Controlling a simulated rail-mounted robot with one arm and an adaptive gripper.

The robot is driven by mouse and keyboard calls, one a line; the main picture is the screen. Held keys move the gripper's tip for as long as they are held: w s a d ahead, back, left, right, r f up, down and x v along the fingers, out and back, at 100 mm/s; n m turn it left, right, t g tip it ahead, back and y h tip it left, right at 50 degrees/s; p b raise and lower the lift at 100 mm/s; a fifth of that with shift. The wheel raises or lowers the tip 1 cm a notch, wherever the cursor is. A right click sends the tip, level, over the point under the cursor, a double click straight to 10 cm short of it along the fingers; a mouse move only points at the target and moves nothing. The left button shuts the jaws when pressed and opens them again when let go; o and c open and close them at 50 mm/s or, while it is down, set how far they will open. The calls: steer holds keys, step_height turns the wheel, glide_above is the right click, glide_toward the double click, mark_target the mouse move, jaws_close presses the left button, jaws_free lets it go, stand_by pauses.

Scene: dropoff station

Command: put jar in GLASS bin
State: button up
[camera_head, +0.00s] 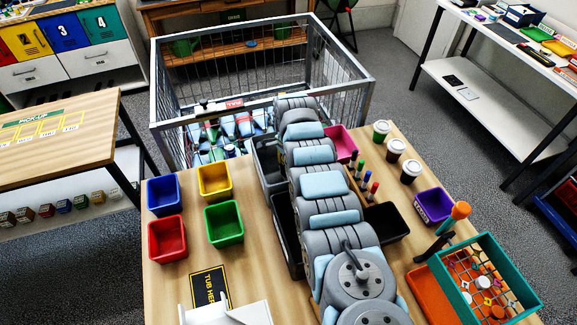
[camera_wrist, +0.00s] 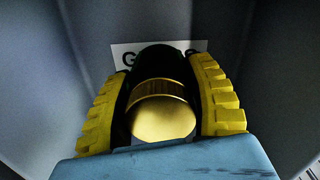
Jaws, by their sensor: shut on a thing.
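In the wrist view, my gripper (camera_wrist: 162,72) has its two yellow ribbed fingers closed on the sides of a jar (camera_wrist: 163,120). The jar has a shiny gold end facing the camera and a dark body. Beyond it is a white label (camera_wrist: 120,54) on a grey-blue wall; a "G" and a final "S" show, and the jar covers the middle letters. Grey walls rise on both sides, so the jar appears held inside or at the mouth of the GLASS bin (camera_wrist: 40,60). In the head view, my arm hides the gripper and jar.
A wire cage cart (camera_head: 160,130) with mixed items stands behind the wooden table (camera_head: 260,265). Dark bins (camera_head: 284,225) sit beside my arm. Small blue, yellow, red and green trays (camera_head: 224,222) are at left. Cups (camera_head: 396,148), a purple tray and a teal crate (camera_head: 525,287) are at right.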

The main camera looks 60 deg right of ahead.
steer(key=shift+f+b, duration=0.85)
steer(key=shift+f, duration=0.35)
steer(key=o, duration=1.5)
steer(key=shift+r, duration=0.1)
steer(key=shift+o, duration=0.2)
steer(key=shift+r, duration=0.1)
step_height(320, 180, up, 15)
steer(key=p, duration=1.3)
steer(key=shift+p, duration=0.4)
steer(key=shift+r+p, duration=0.3)
steer(key=shift+r, duration=0.1)
step_height(320, 180, up, 10)
steer(key=p, duration=0.7)
